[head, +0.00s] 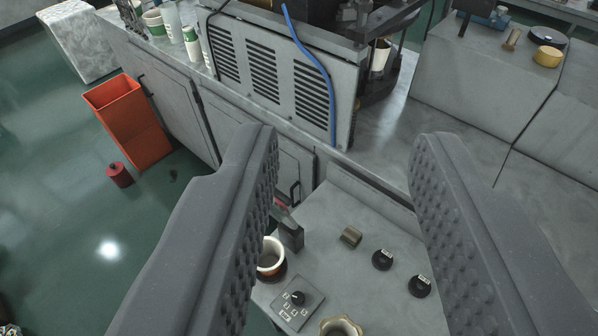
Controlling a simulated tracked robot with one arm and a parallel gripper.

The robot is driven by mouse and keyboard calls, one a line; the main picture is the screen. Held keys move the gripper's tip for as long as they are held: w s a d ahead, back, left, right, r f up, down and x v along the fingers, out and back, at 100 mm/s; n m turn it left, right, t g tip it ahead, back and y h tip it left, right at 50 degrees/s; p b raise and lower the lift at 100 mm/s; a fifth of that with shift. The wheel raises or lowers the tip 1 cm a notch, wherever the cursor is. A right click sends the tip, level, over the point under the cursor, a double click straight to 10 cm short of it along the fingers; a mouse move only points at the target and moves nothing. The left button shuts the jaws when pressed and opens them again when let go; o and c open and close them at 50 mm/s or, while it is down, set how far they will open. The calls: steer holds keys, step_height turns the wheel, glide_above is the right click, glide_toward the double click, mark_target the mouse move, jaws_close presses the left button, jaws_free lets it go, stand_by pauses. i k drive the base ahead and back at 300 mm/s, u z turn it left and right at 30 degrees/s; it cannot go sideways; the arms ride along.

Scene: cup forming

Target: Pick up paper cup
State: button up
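My gripper (346,140) is open, with its two dark, studded fingers wide apart and nothing between their tips. Several white and green paper cups stand on the grey bench at the top left, among them a wide cup (154,22) and a narrower one (192,43). They are beyond and left of my fingertips. A light cup (380,56) shows inside the machine at the upper right, partly hidden by dark machine parts. A white-rimmed, brown cup-like vessel (269,254) stands on the low grey table beside my left finger, which hides part of it.
A grey machine housing with slotted vents (262,70) and a blue hose (318,62) stands ahead. An orange bin (130,122) and a red canister (119,175) are on the green floor at left. Black knobs (382,260) and a control panel (290,303) sit on the low table.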

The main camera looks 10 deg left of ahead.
mark_target(271, 260)
steer(key=u, duration=0.6)
steer(key=k, duration=0.95)
steer(key=z, duration=0.25)
steer(key=i, duration=0.5)
steer(key=z, duration=0.05)
